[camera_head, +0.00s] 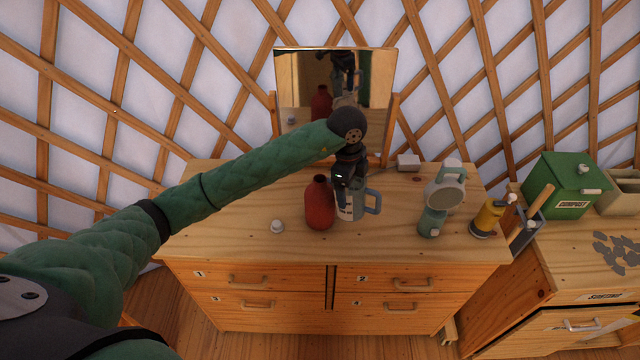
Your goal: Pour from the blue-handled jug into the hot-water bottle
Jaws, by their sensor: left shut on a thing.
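The blue-handled jug (356,210) is pale grey-blue and stands about upright on the chest's wooden top, its handle at the right. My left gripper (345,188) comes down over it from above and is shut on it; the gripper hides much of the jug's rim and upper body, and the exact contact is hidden. The hot-water bottle (320,205), red with a narrow neck at the top, stands upright just left of the jug. The two are very close; I cannot tell whether they touch. My right gripper is not in view.
A small white stopper-like piece (277,226) lies left of the bottle. A mirror (300,70) stands behind. To the right are a grey-green lamp-like object (446,197), a yellow canister (487,218) and a green compost box (565,185). The chest top's left part is clear.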

